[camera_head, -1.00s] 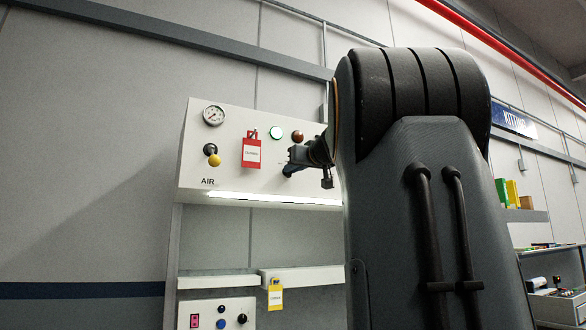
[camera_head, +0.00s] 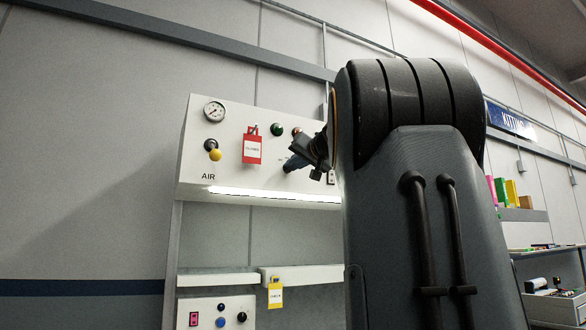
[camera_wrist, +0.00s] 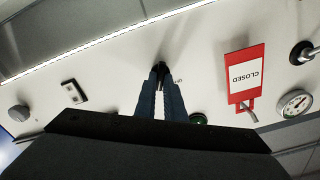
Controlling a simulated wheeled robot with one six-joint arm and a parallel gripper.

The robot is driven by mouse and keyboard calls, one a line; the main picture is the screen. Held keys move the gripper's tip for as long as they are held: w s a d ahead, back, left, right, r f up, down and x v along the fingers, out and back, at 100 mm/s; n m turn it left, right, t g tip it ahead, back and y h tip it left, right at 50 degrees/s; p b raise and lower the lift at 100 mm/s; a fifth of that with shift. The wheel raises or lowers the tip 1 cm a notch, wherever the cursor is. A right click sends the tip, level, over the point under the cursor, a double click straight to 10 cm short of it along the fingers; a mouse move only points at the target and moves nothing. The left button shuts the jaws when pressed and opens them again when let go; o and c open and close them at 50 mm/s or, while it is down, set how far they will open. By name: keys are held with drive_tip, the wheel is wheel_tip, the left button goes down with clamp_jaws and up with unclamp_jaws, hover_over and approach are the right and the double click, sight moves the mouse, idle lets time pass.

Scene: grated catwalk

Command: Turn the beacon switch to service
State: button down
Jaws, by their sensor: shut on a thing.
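The beacon switch appears to be the small dark knob (camera_wrist: 161,67) on the white panel (camera_head: 232,118). My gripper (camera_wrist: 160,82) is shut on it, its two blue fingers closed around the knob in the wrist view. The markings around the knob are mostly covered or too small to read. A green lamp (camera_head: 277,129) above the gripper is dark. A red lamp (camera_head: 296,131) beside it is partly hidden by my wrist.
A red "CLOSED" tag (camera_head: 252,149) hangs close left of the gripper. Further left are a yellow-ended air valve (camera_head: 213,151) and a gauge (camera_head: 214,111). A lit strip (camera_head: 270,197) runs along the panel's lower edge. A yellow tag (camera_head: 275,293) hangs below.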

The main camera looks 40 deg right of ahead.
drive_tip(key=shift+d+m, duration=0.1)
drive_tip(key=shift+m, duration=1.9)
drive_tip(key=c, duration=1.8)
unclamp_jaws()
drive_tip(key=shift+c, duration=0.2)
drive_tip(key=b+v, duration=0.3)
drive_tip(key=v, duration=0.5)
drive_tip(key=shift+b, duration=0.4)
drive_tip(key=shift+w+d, duration=0.1)
